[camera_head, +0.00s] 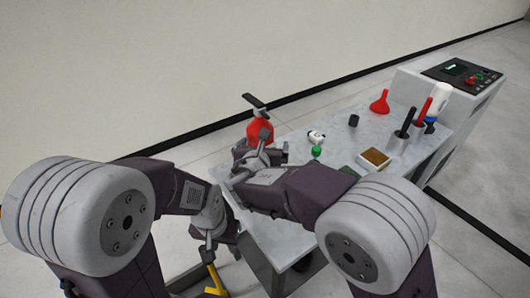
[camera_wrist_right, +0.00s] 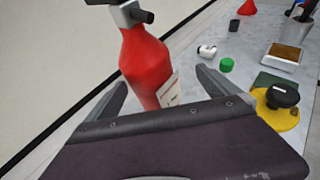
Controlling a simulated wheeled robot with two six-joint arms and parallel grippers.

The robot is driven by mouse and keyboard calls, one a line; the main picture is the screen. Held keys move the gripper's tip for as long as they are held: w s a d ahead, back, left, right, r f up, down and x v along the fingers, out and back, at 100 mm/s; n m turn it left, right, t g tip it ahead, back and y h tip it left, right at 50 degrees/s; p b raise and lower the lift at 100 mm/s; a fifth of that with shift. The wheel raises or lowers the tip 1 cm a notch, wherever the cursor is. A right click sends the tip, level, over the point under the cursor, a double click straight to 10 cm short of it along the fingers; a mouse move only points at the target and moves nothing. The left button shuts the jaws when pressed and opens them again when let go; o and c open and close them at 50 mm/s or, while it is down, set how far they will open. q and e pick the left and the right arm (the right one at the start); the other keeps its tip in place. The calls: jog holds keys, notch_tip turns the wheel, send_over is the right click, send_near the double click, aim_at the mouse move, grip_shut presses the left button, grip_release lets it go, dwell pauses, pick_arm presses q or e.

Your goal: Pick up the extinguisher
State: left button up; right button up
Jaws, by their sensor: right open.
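The red extinguisher (camera_head: 260,130) with a black top lever stands at the table's far left end in the head view. In the right wrist view the extinguisher (camera_wrist_right: 145,62) rises upright between the spread fingers of my right gripper (camera_wrist_right: 161,78), with a pale label low on its side. That gripper is open; contact with the body cannot be made out. In the head view my right gripper (camera_head: 258,155) partly covers the extinguisher's lower part. My left gripper (camera_head: 212,246) hangs low beside the table's near left edge; its jaw state is unclear.
The grey table (camera_head: 325,170) holds a white item (camera_head: 316,136), a green cap (camera_head: 317,151), a black cup (camera_head: 353,120), a red funnel (camera_head: 380,102) and a brown-filled tray (camera_head: 375,158). A yellow piece (camera_head: 215,281) shows below my left gripper. A black-knobbed yellow disc (camera_wrist_right: 277,114) lies right.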

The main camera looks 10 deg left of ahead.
jog(key=x, duration=0.4)
jog(key=shift+w+a+f, duration=0.15)
jog(key=c, duration=1.8)
jog(key=shift+r, duration=0.25)
jog(key=c, duration=0.4)
jog(key=shift+o, duration=0.2)
